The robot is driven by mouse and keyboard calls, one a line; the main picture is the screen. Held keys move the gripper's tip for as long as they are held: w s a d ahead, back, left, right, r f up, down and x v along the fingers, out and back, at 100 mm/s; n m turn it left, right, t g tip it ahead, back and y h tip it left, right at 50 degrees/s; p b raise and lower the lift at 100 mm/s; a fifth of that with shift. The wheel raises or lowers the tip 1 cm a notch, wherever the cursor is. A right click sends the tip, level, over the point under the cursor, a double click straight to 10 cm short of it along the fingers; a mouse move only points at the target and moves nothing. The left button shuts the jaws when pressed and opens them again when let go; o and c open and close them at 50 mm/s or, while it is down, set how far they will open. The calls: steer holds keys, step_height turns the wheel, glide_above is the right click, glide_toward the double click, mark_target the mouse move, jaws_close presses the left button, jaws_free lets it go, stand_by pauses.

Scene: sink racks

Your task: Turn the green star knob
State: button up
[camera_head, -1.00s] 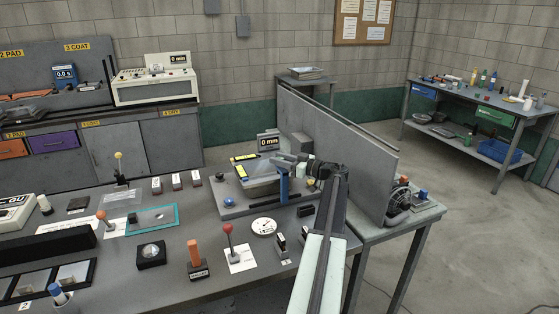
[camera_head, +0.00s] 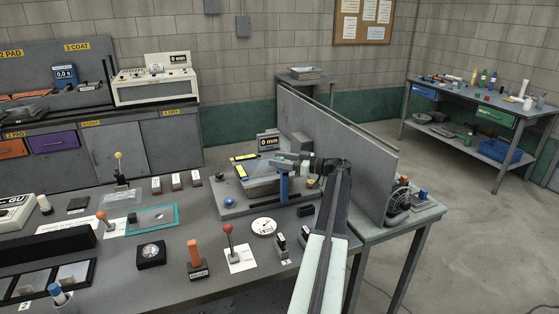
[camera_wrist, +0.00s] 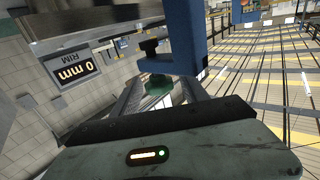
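The blue post also stands on the grey fixture in the head view (camera_head: 283,186). My gripper (camera_wrist: 160,98) has its two fingers apart, one on each side of the knob. I cannot tell whether either finger touches it. In the head view my gripper (camera_head: 281,160) is at the top of the blue post, and the knob is not clearly visible there.
A display reading 0 mm (camera_head: 268,142) stands behind the fixture. A tall grey partition (camera_head: 345,150) rises close to the right of my arm. A red-ball lever (camera_head: 229,240) and a white dial (camera_head: 263,227) are on the bench in front.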

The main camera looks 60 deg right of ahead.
steer(key=v, duration=0.7)
steer(key=shift+s, duration=0.4)
steer(key=shift+r, duration=0.15)
